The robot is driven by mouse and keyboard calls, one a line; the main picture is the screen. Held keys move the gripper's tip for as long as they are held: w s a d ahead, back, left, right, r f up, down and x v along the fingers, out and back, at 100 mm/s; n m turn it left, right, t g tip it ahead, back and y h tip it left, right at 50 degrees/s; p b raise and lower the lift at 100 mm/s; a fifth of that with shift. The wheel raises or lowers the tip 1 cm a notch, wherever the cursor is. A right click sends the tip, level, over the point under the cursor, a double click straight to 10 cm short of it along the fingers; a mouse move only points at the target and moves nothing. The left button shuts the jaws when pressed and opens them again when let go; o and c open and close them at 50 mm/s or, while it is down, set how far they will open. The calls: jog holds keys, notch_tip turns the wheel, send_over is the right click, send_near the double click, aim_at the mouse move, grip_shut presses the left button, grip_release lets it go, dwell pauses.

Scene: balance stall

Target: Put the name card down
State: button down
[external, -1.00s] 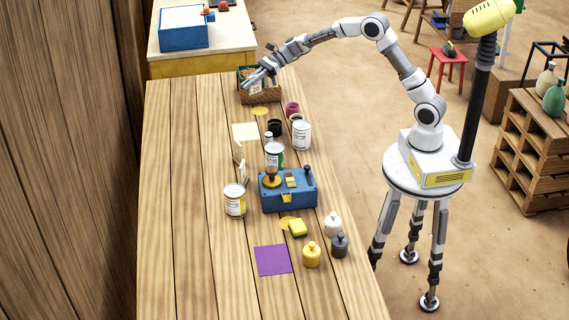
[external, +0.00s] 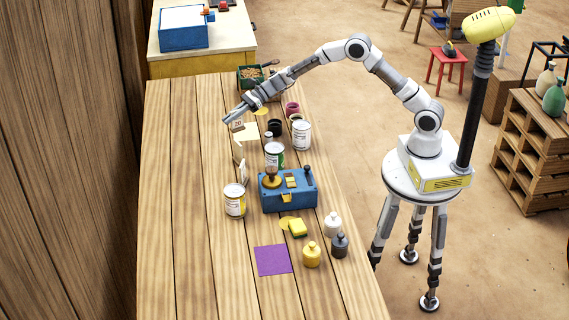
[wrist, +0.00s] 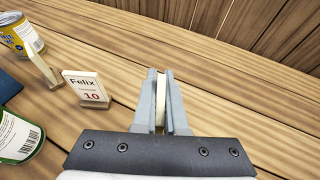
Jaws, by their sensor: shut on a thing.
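My gripper (external: 234,114) is shut on a small cream name card (external: 238,125), held by its upper part above the far part of the wooden table. In the wrist view the held card (wrist: 160,103) is edge-on between the fingers, so its face is hidden there. The external view shows a small mark like "20" on it. I cannot tell if its lower edge touches the table. A card reading "Felix" and "10" (wrist: 87,88) stands on the table to the left in the wrist view. Another card (wrist: 42,66) stands beyond it, turned nearly edge-on.
A yellow-labelled can (external: 235,200), a green-labelled can (external: 274,155) and a blue balance device (external: 288,190) stand nearer on the table. A dark cup (external: 274,128) and a white can (external: 301,136) are right of my gripper. The table left of my gripper is clear.

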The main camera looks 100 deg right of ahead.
jog(key=shift+w+a+f+b, duration=0.2)
jog(key=shift+f+b, duration=0.05)
jog(key=shift+f, duration=0.55)
jog(key=shift+w+a+f+b, duration=0.15)
jog(key=shift+a+f+b, duration=0.1)
jog(key=shift+f, duration=0.55)
jog(key=shift+w+a+f+b, duration=0.15)
jog(key=shift+w+f+b, duration=0.1)
jog(key=shift+f, duration=0.55)
jog(key=shift+f, duration=0.15)
jog(key=c, duration=1)
grip_release()
